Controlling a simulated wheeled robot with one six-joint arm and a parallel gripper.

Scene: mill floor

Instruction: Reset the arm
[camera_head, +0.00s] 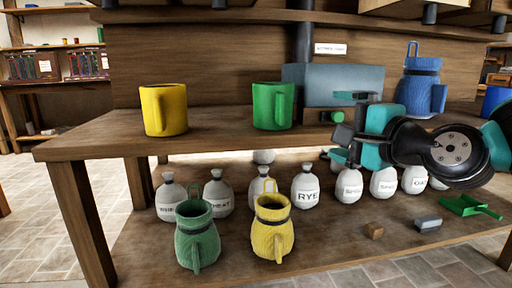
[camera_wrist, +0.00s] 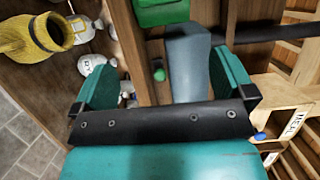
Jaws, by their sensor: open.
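My gripper (camera_head: 343,127) is at the right of the head view, above the front of the bench top. Its jaws are apart. In the wrist view both teal fingers of my gripper (camera_wrist: 165,84) stand wide apart with nothing held between them. The view between them looks toward a grey box (camera_wrist: 188,65) and a small green knob (camera_wrist: 158,74), both beyond the fingers. The arm behind the gripper hides part of the bench's right side.
The bench (camera_head: 215,139) bears a yellow mug (camera_head: 164,110), a green mug (camera_head: 272,106), a grey box (camera_head: 344,82) and a blue jug (camera_head: 417,88). Below are white sacks (camera_head: 305,186), a green jug (camera_head: 197,240), a yellow jug (camera_head: 272,229) and a green scoop (camera_head: 468,206).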

